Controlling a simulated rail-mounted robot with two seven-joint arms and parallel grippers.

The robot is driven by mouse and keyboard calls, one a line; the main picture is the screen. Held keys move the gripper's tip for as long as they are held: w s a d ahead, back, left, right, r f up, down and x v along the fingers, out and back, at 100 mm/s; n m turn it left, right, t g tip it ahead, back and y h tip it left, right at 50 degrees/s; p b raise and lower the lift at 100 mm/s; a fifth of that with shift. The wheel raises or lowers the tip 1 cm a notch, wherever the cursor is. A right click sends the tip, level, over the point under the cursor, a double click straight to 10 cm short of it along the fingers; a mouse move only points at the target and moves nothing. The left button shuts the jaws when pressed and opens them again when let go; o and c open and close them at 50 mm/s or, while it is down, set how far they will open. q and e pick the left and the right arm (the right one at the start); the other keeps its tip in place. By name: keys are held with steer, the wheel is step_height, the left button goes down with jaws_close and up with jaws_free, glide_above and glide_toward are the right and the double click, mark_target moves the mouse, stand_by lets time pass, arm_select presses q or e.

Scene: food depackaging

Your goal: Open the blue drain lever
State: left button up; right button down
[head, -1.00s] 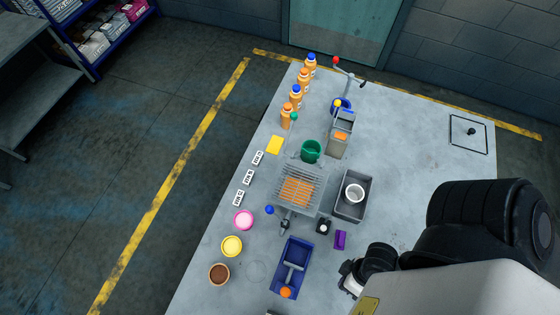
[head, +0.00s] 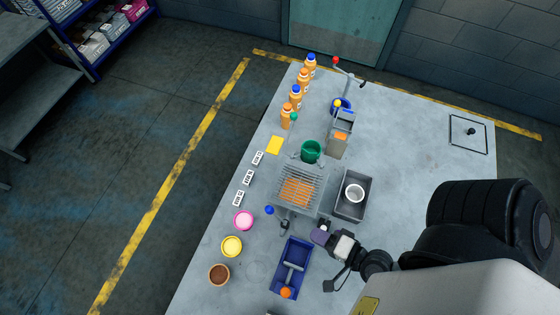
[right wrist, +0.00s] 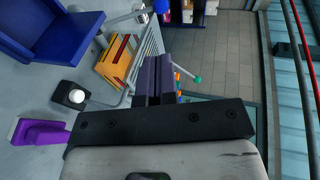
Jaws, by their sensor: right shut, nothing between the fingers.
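The blue drain lever shows as a blue ball knob (head: 269,210) at the near left corner of the grated tray (head: 283,206), next to a grey valve-like fitting (head: 285,227). In the right wrist view a blue knob (right wrist: 162,5) at the top edge, beside a metal fitting, looks like the same lever. My right gripper (head: 319,237) is shut and empty, to the right of the lever and apart from it. Its dark purple fingers (right wrist: 155,80) point toward the grate in the wrist view. My left gripper is not in view.
A blue tray (head: 307,254) with a grey tool lies below the gripper. A grey bin (head: 339,207) with a white cup stands to the right of the grate. A purple block (right wrist: 40,132) and a black box with a white knob (right wrist: 76,97) are close to my gripper.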

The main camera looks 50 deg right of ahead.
mark_target(277, 216)
arm_select(q)
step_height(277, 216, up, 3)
steer(key=p, duration=0.3)
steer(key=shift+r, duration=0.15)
arm_select(e)
steer(key=x, duration=1.3)
